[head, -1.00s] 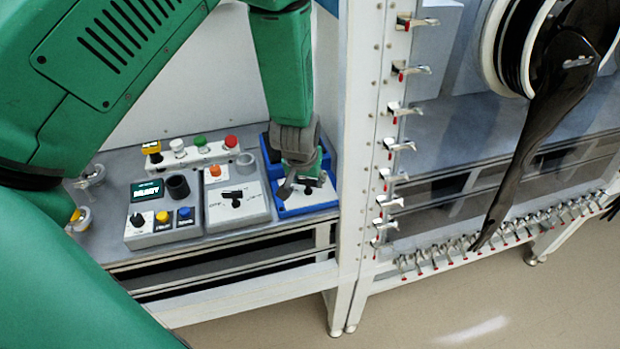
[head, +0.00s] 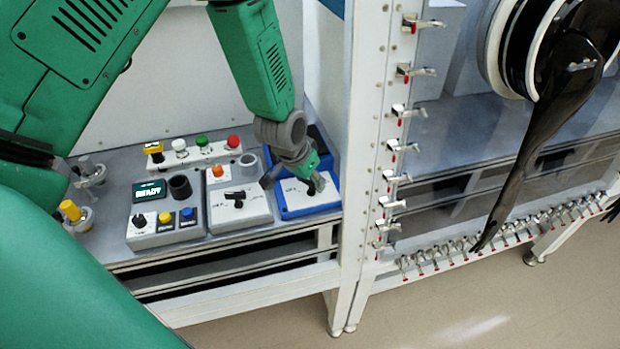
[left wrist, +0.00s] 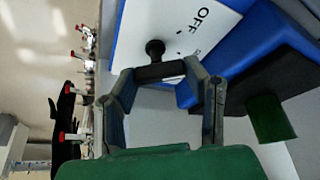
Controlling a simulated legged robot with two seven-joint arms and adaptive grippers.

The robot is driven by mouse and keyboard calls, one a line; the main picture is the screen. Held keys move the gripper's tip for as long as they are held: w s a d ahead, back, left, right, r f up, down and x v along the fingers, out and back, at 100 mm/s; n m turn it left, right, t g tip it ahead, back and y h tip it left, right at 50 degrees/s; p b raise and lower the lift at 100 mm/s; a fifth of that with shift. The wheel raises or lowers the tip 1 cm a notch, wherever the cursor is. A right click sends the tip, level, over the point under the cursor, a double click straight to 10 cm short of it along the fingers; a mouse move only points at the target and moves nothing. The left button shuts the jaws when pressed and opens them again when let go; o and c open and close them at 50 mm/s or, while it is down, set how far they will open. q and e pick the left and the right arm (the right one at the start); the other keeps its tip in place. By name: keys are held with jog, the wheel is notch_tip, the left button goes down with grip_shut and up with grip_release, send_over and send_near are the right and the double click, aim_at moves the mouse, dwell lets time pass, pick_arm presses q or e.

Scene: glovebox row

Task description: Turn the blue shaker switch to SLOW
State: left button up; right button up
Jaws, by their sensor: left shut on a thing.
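The blue shaker (head: 308,212) stands at the right end of the bench in the head view, with a white plate on top. In the left wrist view its white plate (left wrist: 178,25) shows the word OFF and part of another label that I cannot read. The black switch (left wrist: 158,70) is a dark bar with a round end, lying between my fingertips. My left gripper (head: 292,184) reaches down over the plate and is shut on the switch. In the head view the fingers partly hide it, so its setting is unclear. My right gripper is not in view.
Left of the shaker stands a grey box with a black switch (head: 235,196). Beyond it is a control box with a READY display (head: 149,190). A strip of coloured buttons (head: 192,151) lies behind. A white frame post (head: 360,170) with clamps rises close on the right.

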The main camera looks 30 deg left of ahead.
pick_arm(q)
jog(key=shift+w+m, duration=0.15)
jog(key=shift+m, duration=0.35)
jog(key=shift+r, duration=0.1)
jog(key=o, duration=1.1)
jog(key=shift+o, duration=0.2)
jog(key=shift+a, duration=0.1)
jog(key=shift+r, duration=0.2)
jog(key=v, duration=1.1)
jog(key=shift+a, duration=0.2)
